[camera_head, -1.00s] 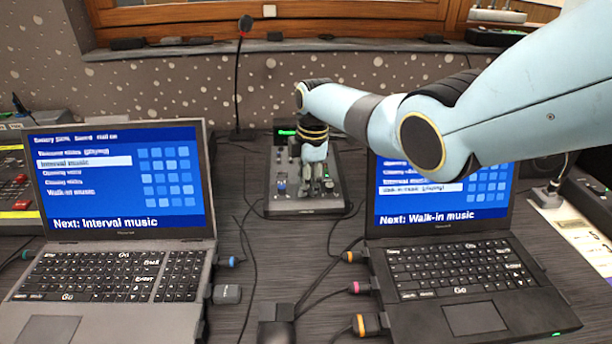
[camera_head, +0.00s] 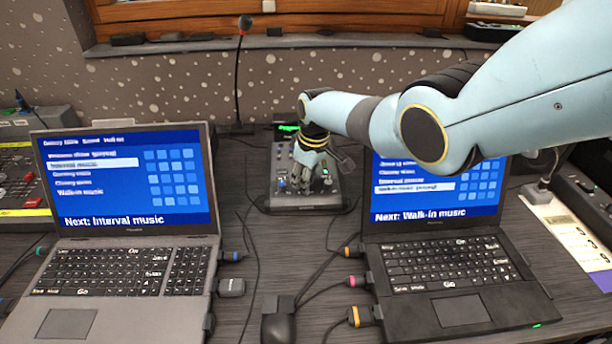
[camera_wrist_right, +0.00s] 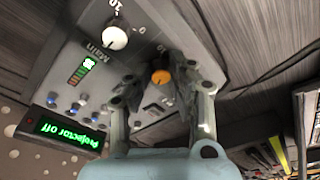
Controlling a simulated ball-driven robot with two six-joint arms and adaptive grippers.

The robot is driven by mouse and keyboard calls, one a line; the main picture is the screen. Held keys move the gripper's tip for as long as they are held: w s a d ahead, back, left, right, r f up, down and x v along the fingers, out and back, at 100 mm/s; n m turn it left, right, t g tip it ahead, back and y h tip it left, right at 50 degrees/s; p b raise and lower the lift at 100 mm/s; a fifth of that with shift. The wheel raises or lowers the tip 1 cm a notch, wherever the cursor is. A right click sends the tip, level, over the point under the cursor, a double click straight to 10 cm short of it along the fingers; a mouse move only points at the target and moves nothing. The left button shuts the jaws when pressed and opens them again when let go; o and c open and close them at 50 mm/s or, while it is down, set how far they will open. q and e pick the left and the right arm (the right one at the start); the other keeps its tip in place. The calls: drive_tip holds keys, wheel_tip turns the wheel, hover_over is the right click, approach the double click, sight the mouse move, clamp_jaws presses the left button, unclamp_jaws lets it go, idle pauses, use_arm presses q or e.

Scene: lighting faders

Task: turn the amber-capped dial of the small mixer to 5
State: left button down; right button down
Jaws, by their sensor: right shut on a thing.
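The small mixer (camera_head: 290,203) lies on the table between the two laptops. In the right wrist view its amber-capped dial (camera_wrist_right: 161,77) sits between my fingers. My right gripper (camera_head: 310,181) reaches down over the mixer's front part, and in the right wrist view its two fingers (camera_wrist_right: 162,90) are closed on the dial from both sides. The dial's pointer and scale are hidden or too small to read. A white-capped dial (camera_wrist_right: 114,38) stands nearby, beside the word Main. My left gripper is not in view.
A laptop stands left (camera_head: 130,228) and another right (camera_head: 440,250) of the mixer. A thin microphone (camera_head: 238,75) rises behind it. Cables and a black mouse-like object (camera_head: 278,322) lie in front. The mixer's display (camera_wrist_right: 65,130) reads "Projector off".

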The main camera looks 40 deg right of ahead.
drive_tip(key=m+p, duration=0.1)
drive_tip(key=m, duration=0.4)
drive_tip(key=shift+h, duration=0.3)
drive_tip(key=shift+m, duration=0.4)
drive_tip(key=c, duration=1.2)
unclamp_jaws()
drive_tip(key=shift+a, duration=0.1)
drive_tip(key=shift+r, duration=0.65)
drive_tip(key=r, duration=0.3)
drive_tip(key=s+r, duration=0.1)
drive_tip(key=r, duration=0.3)
drive_tip(key=s+r, duration=0.1)
drive_tip(key=r, duration=0.2)
drive_tip(key=shift+s+a+r, duration=0.15)
drive_tip(key=shift+s+r, duration=0.05)
